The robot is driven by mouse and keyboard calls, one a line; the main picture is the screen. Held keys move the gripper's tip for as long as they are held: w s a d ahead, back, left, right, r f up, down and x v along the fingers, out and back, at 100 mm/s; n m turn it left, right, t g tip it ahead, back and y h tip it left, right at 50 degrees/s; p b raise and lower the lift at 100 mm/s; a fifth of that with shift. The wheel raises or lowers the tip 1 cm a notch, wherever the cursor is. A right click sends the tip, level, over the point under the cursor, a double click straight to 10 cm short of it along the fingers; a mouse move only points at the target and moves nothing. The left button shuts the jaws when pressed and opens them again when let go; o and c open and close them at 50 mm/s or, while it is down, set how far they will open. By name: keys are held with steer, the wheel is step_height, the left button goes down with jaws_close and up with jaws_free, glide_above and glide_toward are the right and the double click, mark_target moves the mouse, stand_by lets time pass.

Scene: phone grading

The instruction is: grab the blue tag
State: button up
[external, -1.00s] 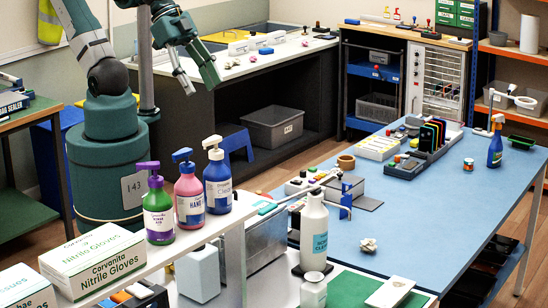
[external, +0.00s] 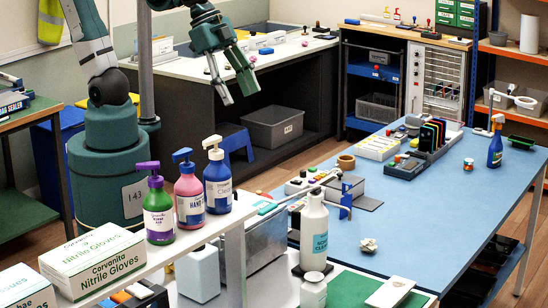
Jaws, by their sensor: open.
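My gripper (external: 239,93) hangs in the upper middle of the external view, in front of the dark-fronted back counter. Its two fingers point down and are spread apart, with nothing between them. I cannot single out the blue tag for certain at this size. My gripper looks apart from both.
A blue-topped table (external: 440,215) fills the right, with a dark rack of coloured items (external: 432,140) and a spray bottle (external: 495,145). A grey bin (external: 272,124) sits under the back counter.

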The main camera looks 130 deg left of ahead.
steer(key=w+a+f+g+b, duration=0.25)
steer(key=w+a+f, duration=0.4)
steer(key=a, duration=0.35)
steer(key=m+g+b, duration=0.2)
steer(key=g+b, duration=0.1)
steer(key=b, duration=0.5)
glide_toward(347, 183)
steer(key=shift+h, duration=0.4)
step_height(347, 183, down, 8)
steer(key=shift+w+a+r, duration=0.1)
steer(key=shift+w+a, duration=0.05)
steer(key=shift+a, duration=0.05)
steer(key=shift+a+f, duration=0.2)
steer(key=shift+f, duration=0.1)
steer(key=shift+f+b, duration=0.35)
steer(key=shift+f, duration=0.9)
